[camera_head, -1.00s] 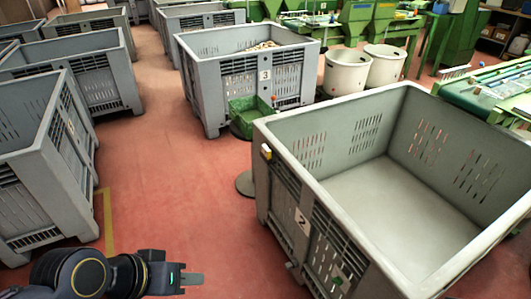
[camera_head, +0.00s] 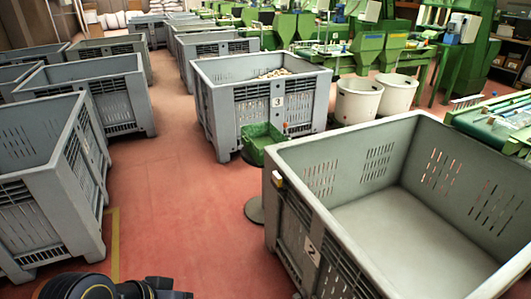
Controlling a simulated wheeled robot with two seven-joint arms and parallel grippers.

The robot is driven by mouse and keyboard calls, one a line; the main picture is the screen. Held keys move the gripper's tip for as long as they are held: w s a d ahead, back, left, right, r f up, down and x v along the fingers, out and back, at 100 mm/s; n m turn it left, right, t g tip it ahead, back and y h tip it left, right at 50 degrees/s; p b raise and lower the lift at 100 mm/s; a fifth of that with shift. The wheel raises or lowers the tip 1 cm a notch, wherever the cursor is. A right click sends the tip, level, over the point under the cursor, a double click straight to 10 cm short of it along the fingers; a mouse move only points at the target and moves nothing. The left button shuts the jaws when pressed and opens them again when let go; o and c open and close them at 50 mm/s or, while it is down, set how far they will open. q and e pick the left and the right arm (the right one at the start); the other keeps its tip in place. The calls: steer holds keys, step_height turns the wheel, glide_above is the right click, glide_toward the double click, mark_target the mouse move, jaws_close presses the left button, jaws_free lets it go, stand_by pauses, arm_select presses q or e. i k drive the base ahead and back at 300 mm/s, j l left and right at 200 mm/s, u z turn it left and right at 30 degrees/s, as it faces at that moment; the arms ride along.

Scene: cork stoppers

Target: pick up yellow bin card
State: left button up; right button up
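My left gripper (camera_head: 181,295) shows only as a dark tip at the bottom edge, low and to the left of that bin, apart from the yellow piece. Most of it is cut off by the frame, so its opening is hidden. My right gripper is out of view.
The grey bin marked 3 (camera_head: 229,110) holds cork stoppers (camera_head: 272,74). A green tray (camera_head: 262,142) stands by it on a stand with a round dark base (camera_head: 254,210). More grey bins line the left. The red floor (camera_head: 180,200) between is clear.

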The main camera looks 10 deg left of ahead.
mark_target(277, 178)
steer(key=i+j+z, duration=0.2)
steer(key=i+j, duration=0.25)
steer(key=i+j+z, duration=0.2)
steer(key=i+j, duration=0.35)
steer(key=i+j+z, duration=0.2)
steer(key=i+j, duration=0.2)
steer(key=j, duration=0.2)
